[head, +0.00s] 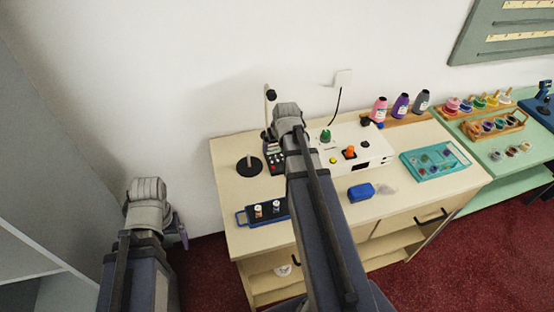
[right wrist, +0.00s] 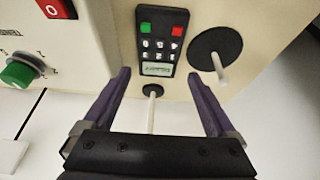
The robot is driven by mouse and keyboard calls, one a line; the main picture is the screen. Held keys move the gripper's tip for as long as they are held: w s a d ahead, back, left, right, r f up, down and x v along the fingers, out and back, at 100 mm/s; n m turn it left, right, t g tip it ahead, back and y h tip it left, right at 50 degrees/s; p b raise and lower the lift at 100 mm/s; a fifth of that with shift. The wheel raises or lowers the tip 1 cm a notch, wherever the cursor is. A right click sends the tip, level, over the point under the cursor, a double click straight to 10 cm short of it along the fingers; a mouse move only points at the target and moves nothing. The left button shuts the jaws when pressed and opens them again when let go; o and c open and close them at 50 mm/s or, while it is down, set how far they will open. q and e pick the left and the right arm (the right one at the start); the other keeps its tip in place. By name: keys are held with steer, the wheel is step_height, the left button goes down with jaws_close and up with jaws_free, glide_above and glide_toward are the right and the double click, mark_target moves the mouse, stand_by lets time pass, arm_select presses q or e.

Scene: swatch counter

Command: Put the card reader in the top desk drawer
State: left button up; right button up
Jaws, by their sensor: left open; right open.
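The card reader (head: 274,158) is a black keypad device with red and green keys, on the back left of the desk (head: 410,203). In the right wrist view the card reader (right wrist: 160,45) lies just beyond and between my right gripper's fingertips (right wrist: 160,75), which are open and empty. My left gripper (head: 178,232) is open and empty, off the desk to the left. A desk drawer front (head: 405,223) with a black handle (head: 431,217) appears shut; my right arm hides part of the desk front.
A black disc with a peg (head: 249,166) stands left of the reader, and a thin post is behind it. A white control box (head: 375,152) is to the right. A blue tray (head: 247,217), a blue block (head: 361,192) and a teal tray (head: 436,160) also occupy the desktop.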

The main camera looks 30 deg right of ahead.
mark_target(276, 157)
arm_select(q)
steer(key=shift+o, duration=0.4)
steer(key=shift+w+d+f+b, duration=0.1)
steer(key=shift+f+b, duration=0.4)
steer(key=shift+f, duration=0.4)
arm_select(e)
steer(key=shift+o, duration=0.4)
steer(key=shift+x, duration=1.05)
steer(key=shift+d, duration=0.1)
steer(key=shift+f, duration=0.15)
steer(key=f+b, duration=0.2)
steer(key=b, duration=0.1)
steer(key=f+b, duration=0.1)
steer(key=f, duration=0.1)
steer(key=shift+w+d, duration=0.1)
steer(key=shift+w, duration=0.15)
steer(key=shift+w+f+b, duration=0.25)
steer(key=shift+f+b, duration=0.15)
steer(key=shift+b, duration=0.15)
arm_select(q)
step_height(276, 157, down, 5)
arm_select(e)
steer(key=shift+r, duration=0.1)
steer(key=shift+c, duration=0.4)
steer(key=c, duration=1.3)
arm_select(q)
steer(key=shift+r, duration=0.1)
arm_select(e)
steer(key=shift+r, duration=0.1)
